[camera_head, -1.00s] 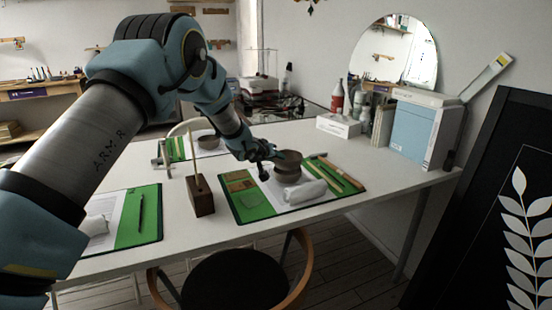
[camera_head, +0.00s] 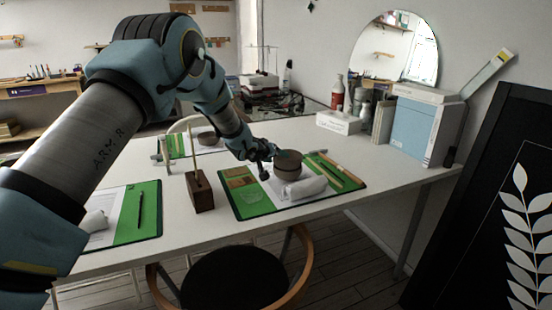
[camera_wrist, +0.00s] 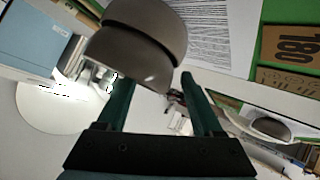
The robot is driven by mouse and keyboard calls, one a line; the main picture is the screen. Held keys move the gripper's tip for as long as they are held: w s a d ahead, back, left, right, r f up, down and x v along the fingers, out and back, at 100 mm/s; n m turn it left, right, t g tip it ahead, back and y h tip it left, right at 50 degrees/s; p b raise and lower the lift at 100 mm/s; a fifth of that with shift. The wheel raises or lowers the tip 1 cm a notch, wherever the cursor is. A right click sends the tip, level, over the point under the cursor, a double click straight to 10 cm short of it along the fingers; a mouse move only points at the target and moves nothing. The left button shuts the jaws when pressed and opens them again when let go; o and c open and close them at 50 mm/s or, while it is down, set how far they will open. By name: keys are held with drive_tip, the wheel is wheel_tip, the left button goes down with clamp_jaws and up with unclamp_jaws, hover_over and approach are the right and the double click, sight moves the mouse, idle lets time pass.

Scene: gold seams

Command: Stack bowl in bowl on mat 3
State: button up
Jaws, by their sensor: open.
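Two brown-grey bowls stand nested on the near right mat (camera_head: 262,209), as the wrist view shows. In the head view the stack (camera_head: 288,170) reads as one squat body with a rim line. In the wrist view one bowl (camera_wrist: 132,60) and the other (camera_wrist: 155,18) show at the top, one seated in the other. My gripper (camera_head: 268,155) is at the left side of the stack, close to its rim. Whether a finger touches a bowl is unclear. No mat number is readable.
A white rolled cloth (camera_head: 304,188) lies in front of the stack, with wooden sticks (camera_head: 338,171) to its right. A wooden block with a rod (camera_head: 201,195) stands left of the mat. Another bowl (camera_head: 208,138) sits on the far mat. Boxes stand at the back right.

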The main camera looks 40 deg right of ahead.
drive_tip(key=b+v, duration=0.1)
drive_tip(key=v, duration=1)
drive_tip(key=shift+b, duration=0.35)
drive_tip(key=shift+f, duration=0.1)
